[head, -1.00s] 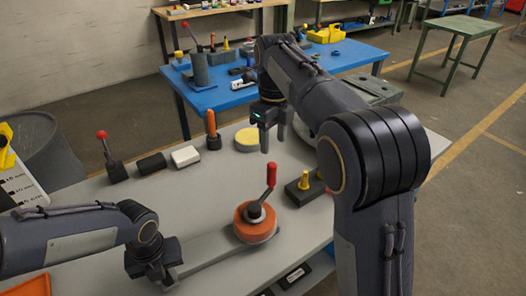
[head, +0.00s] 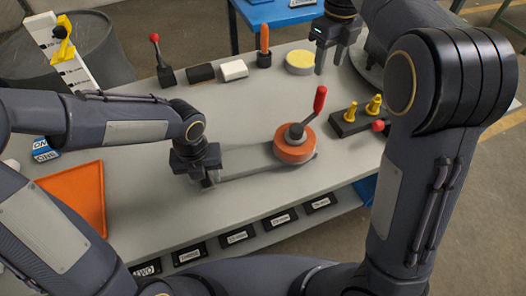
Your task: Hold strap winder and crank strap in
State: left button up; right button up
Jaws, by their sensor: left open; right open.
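The strap winder is an orange drum (head: 296,148) on the grey table, with a dark hub and a crank ending in a red grip (head: 320,98) that points up. A flat grey strap or bar (head: 245,161) runs left from the drum. My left gripper (head: 207,180) points down at the left end of this bar, open; whether its fingers straddle the bar is hard to tell. My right gripper (head: 331,62) is open and empty, pointing down above the far part of the table, behind the crank and apart from it.
A dark block with yellow pegs (head: 360,115) stands right of the winder. Along the back are a red-knobbed lever (head: 160,62), a black block (head: 200,73), a white block (head: 234,69), an orange-handled tool (head: 264,45) and a yellow disc (head: 300,62). An orange tray (head: 78,195) lies left.

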pick_arm(q)
notch_tip(320, 180, up, 12)
dwell(0.5)
